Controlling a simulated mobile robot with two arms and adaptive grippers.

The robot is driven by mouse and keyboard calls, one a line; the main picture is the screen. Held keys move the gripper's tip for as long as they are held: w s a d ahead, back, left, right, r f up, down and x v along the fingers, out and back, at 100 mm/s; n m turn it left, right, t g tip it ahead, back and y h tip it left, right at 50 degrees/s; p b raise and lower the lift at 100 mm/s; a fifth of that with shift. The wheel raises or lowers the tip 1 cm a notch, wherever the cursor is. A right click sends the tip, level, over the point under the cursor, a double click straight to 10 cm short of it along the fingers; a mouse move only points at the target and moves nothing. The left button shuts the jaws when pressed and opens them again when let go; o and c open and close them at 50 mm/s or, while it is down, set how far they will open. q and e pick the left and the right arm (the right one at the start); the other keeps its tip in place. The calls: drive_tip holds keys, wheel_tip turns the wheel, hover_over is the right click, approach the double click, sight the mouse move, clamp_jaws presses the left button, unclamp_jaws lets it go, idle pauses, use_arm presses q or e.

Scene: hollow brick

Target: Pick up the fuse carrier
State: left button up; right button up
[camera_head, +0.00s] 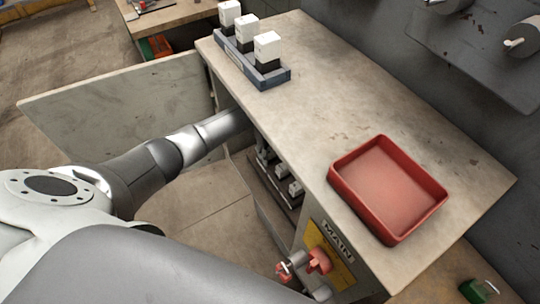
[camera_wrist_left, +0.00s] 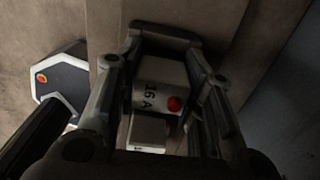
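In the left wrist view, a white fuse carrier (camera_wrist_left: 158,88) marked "16 A" with a red dot sits between the fingers of my left gripper (camera_wrist_left: 164,52). The fingers stand on both sides of it and look open, with a dark gap on the right side. I cannot tell whether the left finger touches it. A smaller white block (camera_wrist_left: 148,132) shows just below it. In the head view my left arm reaches into the cabinet under the worktop, and the gripper is hidden there. My right gripper is not in view.
On the worktop (camera_head: 330,110) stand a grey-blue holder (camera_head: 282,76) with white-topped blocks and an empty red tray (camera_head: 388,188). Several white blocks (camera_head: 295,188) show inside the cabinet. A swung-out door (camera_head: 120,100) is at left. A red handle (camera_head: 318,261) sits by the "MAIN" label.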

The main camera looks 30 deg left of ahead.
use_arm(q)
drive_tip(key=c, duration=0.4)
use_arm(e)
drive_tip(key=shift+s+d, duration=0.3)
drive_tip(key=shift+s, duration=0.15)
use_arm(q)
drive_tip(key=shift+c, duration=0.2)
